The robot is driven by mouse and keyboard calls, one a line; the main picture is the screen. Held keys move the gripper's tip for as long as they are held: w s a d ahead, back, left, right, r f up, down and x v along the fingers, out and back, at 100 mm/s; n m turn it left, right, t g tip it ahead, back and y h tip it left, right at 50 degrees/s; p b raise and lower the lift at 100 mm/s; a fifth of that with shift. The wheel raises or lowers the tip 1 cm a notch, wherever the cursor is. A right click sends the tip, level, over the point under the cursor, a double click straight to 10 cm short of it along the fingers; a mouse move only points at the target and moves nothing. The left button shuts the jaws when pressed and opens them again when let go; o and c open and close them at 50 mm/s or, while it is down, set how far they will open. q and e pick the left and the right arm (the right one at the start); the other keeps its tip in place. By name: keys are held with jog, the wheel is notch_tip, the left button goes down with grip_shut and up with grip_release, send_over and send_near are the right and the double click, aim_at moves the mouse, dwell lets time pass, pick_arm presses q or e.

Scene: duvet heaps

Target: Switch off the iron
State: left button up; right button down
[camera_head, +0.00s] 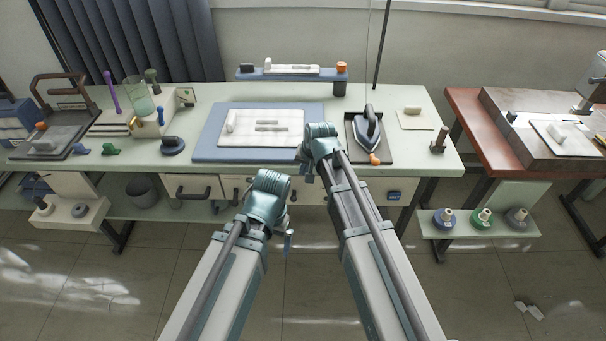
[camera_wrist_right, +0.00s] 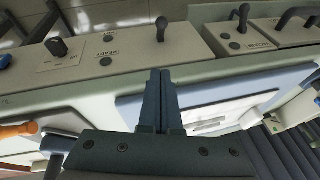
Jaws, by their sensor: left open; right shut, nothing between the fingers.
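The iron (camera_head: 368,127) rests on a dark tray (camera_head: 386,152) on the right part of the pale green table. An orange knob (camera_head: 375,159) is at the tray's front edge. My right gripper (camera_head: 306,172) is shut and empty at the table's front edge, left of the iron. In the right wrist view its shut fingers (camera_wrist_right: 161,100) are near a front panel with a dark rotary knob (camera_wrist_right: 57,47) and a dark lever (camera_wrist_right: 161,28). My left gripper (camera_head: 289,237) is open, lower and in front of the table.
A blue mat (camera_head: 205,145) with a white board lies left of the iron. A raised shelf (camera_head: 290,76) stands behind it. Drawers with dark handles (camera_head: 193,192) line the table front. A brown table (camera_head: 468,110) stands at right. The floor in front is mostly clear.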

jog(key=b, duration=0.8)
send_over(294, 194)
jog(key=d, duration=0.2)
jog(key=f, duration=0.8)
jog(key=shift+w+a+f, duration=0.1)
jog(key=shift+w+f, duration=0.15)
jog(key=shift+w, duration=0.05)
jog(key=f+b, duration=0.1)
jog(key=s+f, duration=0.1)
jog(key=a+f+b, duration=0.1)
jog(key=shift+s+b, duration=0.3)
jog(key=shift+r, duration=0.1)
jog(key=shift+s, duration=0.1)
